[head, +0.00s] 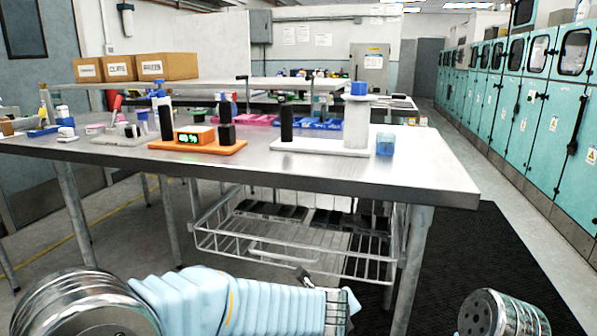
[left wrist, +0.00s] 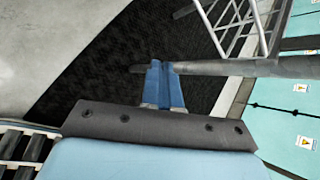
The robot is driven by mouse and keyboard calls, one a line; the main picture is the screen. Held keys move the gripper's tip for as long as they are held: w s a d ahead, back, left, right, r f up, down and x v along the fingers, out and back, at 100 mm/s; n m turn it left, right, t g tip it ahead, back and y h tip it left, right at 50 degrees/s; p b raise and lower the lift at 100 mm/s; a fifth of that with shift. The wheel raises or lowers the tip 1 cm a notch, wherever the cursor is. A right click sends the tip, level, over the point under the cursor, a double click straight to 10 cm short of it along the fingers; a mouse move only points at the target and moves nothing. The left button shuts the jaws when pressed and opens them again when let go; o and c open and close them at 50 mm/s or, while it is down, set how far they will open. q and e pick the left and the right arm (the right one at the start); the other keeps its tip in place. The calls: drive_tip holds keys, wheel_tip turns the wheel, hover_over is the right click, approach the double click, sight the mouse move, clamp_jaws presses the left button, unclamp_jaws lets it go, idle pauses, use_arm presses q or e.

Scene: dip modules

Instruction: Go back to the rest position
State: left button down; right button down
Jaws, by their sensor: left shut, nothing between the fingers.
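My left gripper (left wrist: 163,85) shows in the left wrist view with its two blue fingers together and nothing between them. It hangs over the dark floor mat, with a grey table leg behind the fingertips in the picture. In the head view my left arm lies low across the front, below and in front of the table, with its light blue sleeve pointing right. The fingers cannot be made out there. Only a metallic part of my right arm shows at the bottom right; the right gripper is out of the picture.
The metal table (head: 420,172) carries an orange module (head: 195,145), a white stand (head: 355,125), a blue cup (head: 385,144) and small parts. A wire basket (head: 290,240) hangs beneath it, close beyond my left arm. Teal cabinets (head: 505,110) line the right side. The dark mat (head: 490,260) is clear.

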use_arm(q)
drive_tip(key=s+a+f+n+g, duration=0.2)
drive_tip(key=s+a+f+n, duration=0.15)
drive_tip(key=f, duration=0.35)
drive_tip(key=s+a+f+n+g, duration=0.2)
drive_tip(key=a+f+n, duration=0.15)
drive_tip(key=f, duration=0.35)
drive_tip(key=s+a+f+n+g, duration=0.2)
drive_tip(key=s+f+n, duration=0.1)
drive_tip(key=f+n, duration=0.3)
drive_tip(key=s+a+f+n+g, duration=0.1)
drive_tip(key=s+a+f+n, duration=0.4)
drive_tip(key=s+f+n, duration=0.2)
drive_tip(key=s+a+f+n+g+h, duration=0.1)
drive_tip(key=s+a+f+n, duration=0.4)
drive_tip(key=n, duration=0.7)
wheel_tip(320, 180, down, 2)
drive_tip(key=shift+s+a+f+n, duration=0.2)
drive_tip(key=shift+s+a+n, duration=0.1)
drive_tip(key=shift+s, duration=0.75)
